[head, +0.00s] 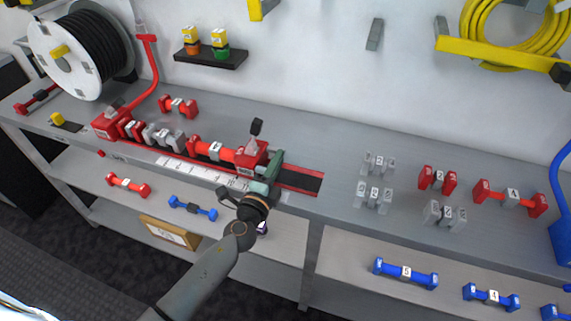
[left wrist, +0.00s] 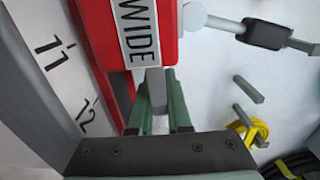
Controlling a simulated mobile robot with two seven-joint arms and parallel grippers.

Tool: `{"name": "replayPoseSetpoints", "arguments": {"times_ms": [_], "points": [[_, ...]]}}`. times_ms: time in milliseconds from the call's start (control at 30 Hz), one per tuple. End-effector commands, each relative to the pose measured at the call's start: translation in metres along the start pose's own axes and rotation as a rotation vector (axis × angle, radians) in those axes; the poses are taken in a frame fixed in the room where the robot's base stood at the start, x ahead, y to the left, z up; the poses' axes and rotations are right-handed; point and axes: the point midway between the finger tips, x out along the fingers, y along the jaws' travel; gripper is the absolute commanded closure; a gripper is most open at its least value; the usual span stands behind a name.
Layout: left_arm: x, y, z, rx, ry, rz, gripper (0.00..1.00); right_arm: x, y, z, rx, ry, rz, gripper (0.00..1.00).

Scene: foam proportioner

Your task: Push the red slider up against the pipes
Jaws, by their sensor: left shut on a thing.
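The red slider (head: 251,158) sits on the bench rail, with a black-knobbed lever on top. Its WIDE label (left wrist: 139,35) shows in the left wrist view. A row of pipes lies to its left: a long red pipe (head: 203,148) by the slider, then a grey one (head: 163,137) and a short red one (head: 129,128) near the red end block (head: 106,123). The slider appears to be at or very near the long pipe's right end. My left gripper (head: 271,170) is at the slider's right side, its green fingers (left wrist: 158,98) shut on a grey part of it. My right gripper is out of view.
The dark rail (head: 302,181) is bare to the right of the slider. Grey and red pipe pieces (head: 437,179) stand on the bench further right. Another red pipe (head: 178,106) lies behind the row. Blue and red pieces lie on the lower shelf (head: 290,240).

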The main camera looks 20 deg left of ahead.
Motion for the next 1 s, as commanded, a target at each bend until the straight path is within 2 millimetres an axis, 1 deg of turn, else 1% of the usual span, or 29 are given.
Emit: {"name": "replayPoseSetpoints", "arguments": {"times_ms": [33,100,200,300,367,600,633,700,900,1000], "points": [[-0.001,0.003,0.018,0.008,-0.008,0.001,1.0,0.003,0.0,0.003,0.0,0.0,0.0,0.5],[-0.001,0.003,0.034,0.008,-0.008,0.002,1.0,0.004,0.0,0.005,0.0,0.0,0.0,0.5],[-0.001,0.003,0.052,0.007,-0.008,0.001,1.0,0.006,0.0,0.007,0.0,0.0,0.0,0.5],[-0.001,0.001,0.062,0.004,-0.009,0.001,1.0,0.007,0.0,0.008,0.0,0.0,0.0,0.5],[-0.001,0.001,0.065,0.005,-0.012,0.0,1.0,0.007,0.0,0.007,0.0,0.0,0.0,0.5],[0.0,0.0,0.067,0.006,-0.016,0.001,1.0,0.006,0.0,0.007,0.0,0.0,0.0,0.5],[0.0,0.0,0.067,0.007,-0.016,0.001,0.83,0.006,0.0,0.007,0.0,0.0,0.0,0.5],[0.0,0.0,0.067,0.007,-0.015,0.001,0.75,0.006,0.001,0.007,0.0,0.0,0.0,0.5],[0.0,0.0,0.064,0.004,-0.009,0.0,0.54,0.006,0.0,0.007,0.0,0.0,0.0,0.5],[0.0,0.0,0.063,0.003,-0.007,-0.001,0.54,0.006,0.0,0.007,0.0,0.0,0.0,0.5]]}}
